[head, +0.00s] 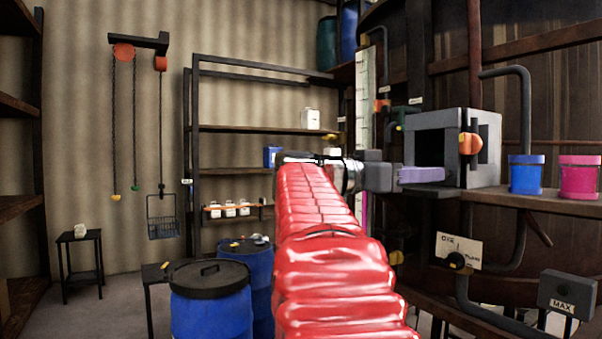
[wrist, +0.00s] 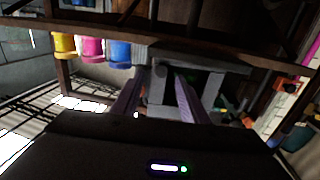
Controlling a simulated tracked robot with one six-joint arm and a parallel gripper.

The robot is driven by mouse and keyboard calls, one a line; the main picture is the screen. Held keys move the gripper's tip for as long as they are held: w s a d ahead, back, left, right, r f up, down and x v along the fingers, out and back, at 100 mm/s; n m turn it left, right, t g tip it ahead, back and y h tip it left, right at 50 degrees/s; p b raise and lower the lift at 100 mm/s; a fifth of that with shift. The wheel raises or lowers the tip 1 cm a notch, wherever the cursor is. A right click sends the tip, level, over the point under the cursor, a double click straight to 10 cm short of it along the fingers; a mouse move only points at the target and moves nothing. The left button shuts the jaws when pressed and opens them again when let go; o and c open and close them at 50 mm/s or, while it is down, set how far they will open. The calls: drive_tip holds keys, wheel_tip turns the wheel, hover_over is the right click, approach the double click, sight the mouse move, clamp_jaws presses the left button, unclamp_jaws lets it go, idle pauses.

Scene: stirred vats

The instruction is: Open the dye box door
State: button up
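The grey dye box (head: 452,116) stands on a wooden shelf at the right of the head view. Its dark hollow interior shows at the left of its front, so it looks at least partly open. An orange knob (head: 470,143) sits on a dark mount at its right; I cannot tell the door panel from the side wall. My gripper (head: 437,174) has its purple fingers at the lower front of the box, left of and below the knob. In the wrist view my gripper (wrist: 159,74) has its fingers apart, with the grey box frame (wrist: 213,88) beyond; contact is unclear.
A blue jar (head: 525,175) and a pink jar (head: 579,177) stand on the shelf (head: 540,202) right of the box. A yellow jar (wrist: 64,45) shows in the wrist view. Pipes run below and behind the shelf. A blue barrel (head: 210,305) stands at lower left.

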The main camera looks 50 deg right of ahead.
sight(433, 190)
drive_tip(key=shift+x, duration=2.05)
drive_tip(key=shift+c, duration=0.5)
clamp_jaws()
